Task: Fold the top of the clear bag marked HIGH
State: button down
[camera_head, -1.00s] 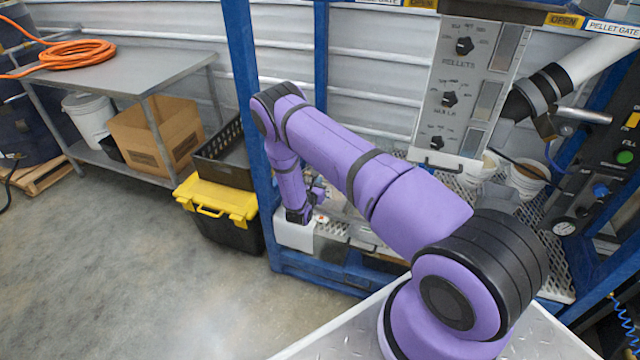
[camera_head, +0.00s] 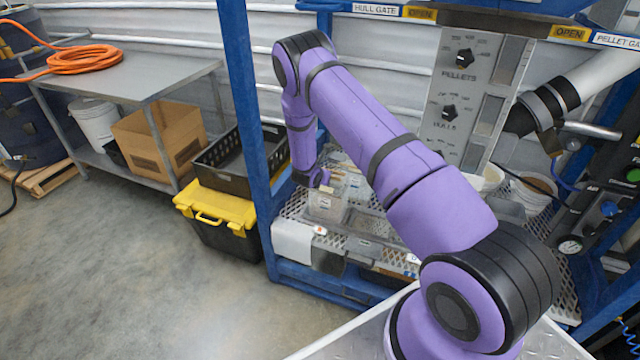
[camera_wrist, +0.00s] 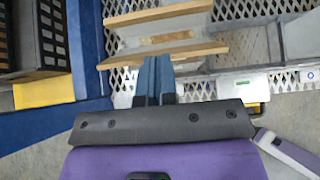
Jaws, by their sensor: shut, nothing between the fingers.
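Clear bags stand on the perforated shelf in the head view, one at the front (camera_head: 326,207) and another (camera_head: 356,187) behind it to the right. Their small labels are too small to read, so I cannot tell which is marked HIGH. My gripper (camera_head: 320,178) is above and just behind the front bag, partly hidden by my arm. In the wrist view my gripper (camera_wrist: 154,66) is shut and empty. Its fingertips are close to the lower of two tan strips (camera_wrist: 172,50), which seem to edge a clear bag's top. I cannot tell whether they touch.
A clear tray (camera_head: 372,222) lies right of the bags. The blue frame post (camera_head: 249,110) stands left of the shelf. A dial panel (camera_head: 458,100) and white buckets (camera_head: 533,192) are to the right. A black crate (camera_head: 235,160) sits outside the frame.

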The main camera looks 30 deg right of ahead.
jog(key=shift+w+d+r+g+y, duration=0.2)
jog(key=shift+w+d+g+y, duration=0.5)
jog(key=shift+w+d+y, duration=0.35)
jog(key=shift+w+d+f, duration=0.1)
jog(key=shift+w+d, duration=0.3)
jog(key=shift+d, duration=0.25)
jog(key=shift+w+d+f, duration=0.1)
jog(key=shift+w+d, duration=0.25)
jog(key=shift+d, duration=0.25)
jog(key=shift+r, duration=0.15)
